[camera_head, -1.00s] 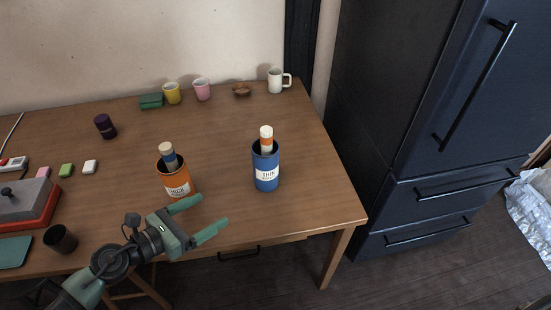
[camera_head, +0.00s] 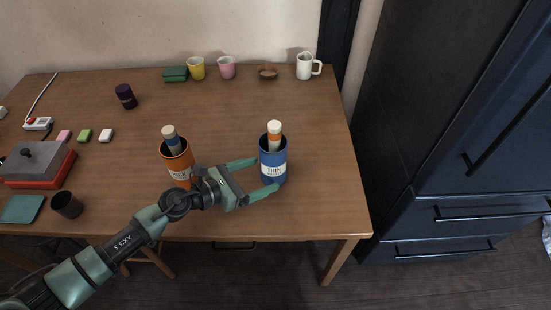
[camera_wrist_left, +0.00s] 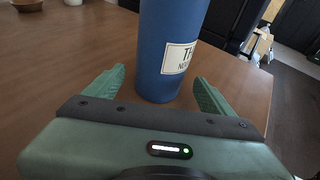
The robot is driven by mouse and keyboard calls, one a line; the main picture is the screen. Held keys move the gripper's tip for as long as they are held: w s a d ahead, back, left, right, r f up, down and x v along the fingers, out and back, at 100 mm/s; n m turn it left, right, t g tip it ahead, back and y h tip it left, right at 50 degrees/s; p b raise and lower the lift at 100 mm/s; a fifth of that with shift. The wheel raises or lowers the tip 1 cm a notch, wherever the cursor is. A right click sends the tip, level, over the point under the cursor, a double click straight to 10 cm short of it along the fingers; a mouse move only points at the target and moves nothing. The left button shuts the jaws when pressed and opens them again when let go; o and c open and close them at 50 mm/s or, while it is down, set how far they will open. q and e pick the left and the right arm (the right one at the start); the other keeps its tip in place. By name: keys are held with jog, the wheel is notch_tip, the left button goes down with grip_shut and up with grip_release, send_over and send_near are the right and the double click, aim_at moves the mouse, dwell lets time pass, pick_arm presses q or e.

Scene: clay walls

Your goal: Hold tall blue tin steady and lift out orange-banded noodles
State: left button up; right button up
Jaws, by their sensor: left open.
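The tall blue tin (camera_head: 272,170) stands upright on the table, with a white label facing front. The orange-banded noodles (camera_head: 274,136), a pale-topped bundle, stick up out of its mouth. My left gripper (camera_head: 258,178) is open, its green fingers reaching toward the tin from the left. In the left wrist view the blue tin (camera_wrist_left: 165,50) stands between the spread green fingers, with gaps visible on both sides. An orange tin (camera_head: 177,160) with a blue-banded bundle (camera_head: 170,140) in it stands left of the gripper, partly hidden by my wrist. My right gripper is not in view.
Yellow (camera_head: 197,69) and pink (camera_head: 227,68) cups, a brown bowl (camera_head: 268,72) and a white mug (camera_head: 304,67) line the back edge. A red box with grey lid (camera_head: 35,165) sits far left. The table right of the blue tin is clear.

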pick_arm(q)
jog(key=shift+x, duration=1.95)
jog(key=c, duration=1)
jog(key=shift+o, duration=0.2)
